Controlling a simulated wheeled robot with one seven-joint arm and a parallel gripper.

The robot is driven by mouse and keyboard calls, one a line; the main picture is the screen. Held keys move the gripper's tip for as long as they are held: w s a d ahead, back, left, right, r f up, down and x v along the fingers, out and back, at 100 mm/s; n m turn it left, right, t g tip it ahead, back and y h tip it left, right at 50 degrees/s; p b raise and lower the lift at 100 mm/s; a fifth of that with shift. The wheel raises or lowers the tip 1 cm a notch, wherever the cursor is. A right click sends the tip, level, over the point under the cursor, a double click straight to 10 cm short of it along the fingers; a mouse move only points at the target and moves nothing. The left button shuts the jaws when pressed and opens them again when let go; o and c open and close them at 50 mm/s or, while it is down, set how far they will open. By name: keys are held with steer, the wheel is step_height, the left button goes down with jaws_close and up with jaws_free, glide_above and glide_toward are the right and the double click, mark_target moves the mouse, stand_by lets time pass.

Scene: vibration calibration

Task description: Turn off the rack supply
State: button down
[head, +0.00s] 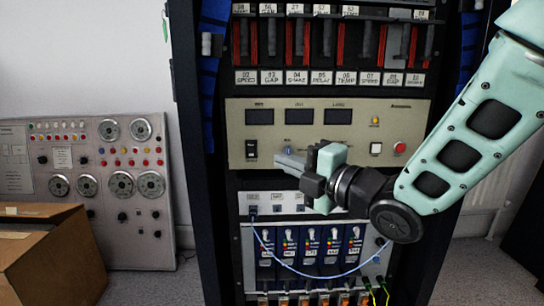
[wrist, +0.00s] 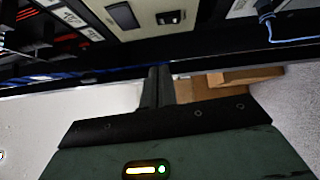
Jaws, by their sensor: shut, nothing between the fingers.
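The rack supply is a beige panel (head: 350,115) in the middle of the rack, with three dark displays and a black rocker switch (head: 251,148) at its lower left. A red round button (head: 399,147) and a white square button (head: 376,148) are at its right. My gripper (head: 280,160) is shut and empty in front of the panel's lower edge, fingers pointing left, just right of the rocker. In the wrist view my gripper's fingers (wrist: 157,87) are together, with the rocker (wrist: 169,17) beyond them at the top, apart from them. I cannot tell the rocker's position.
Labelled modules with red strips (head: 330,45) fill the rack above. Below, a blue cable (head: 330,275) hangs across a row of blue modules (head: 310,245). A grey control panel (head: 95,190) and a cardboard box (head: 50,260) stand at the left.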

steer(key=shift+v, duration=1)
steer(key=shift+r, duration=0.15)
steer(key=s+d+f+m+g+h, duration=0.2)
steer(key=s+f+m+g+h, duration=0.6)
steer(key=f+m, duration=0.4)
steer(key=s+d+f+m+g+h, duration=0.2)
steer(key=s+m+g, duration=0.15)
steer(key=s, duration=0.55)
steer(key=s+d+f+m+g+h, duration=0.15)
steer(key=s+m, duration=0.25)
steer(key=s, duration=0.4)
step_height(320, 180, up, 33)
steer(key=p, duration=3.3)
steer(key=shift+s+d+g, duration=0.15)
steer(key=shift+d+g, duration=0.15)
steer(key=shift+d, duration=0.05)
steer(key=shift+r+h, duration=0.1)
steer(key=shift+h, duration=0.15)
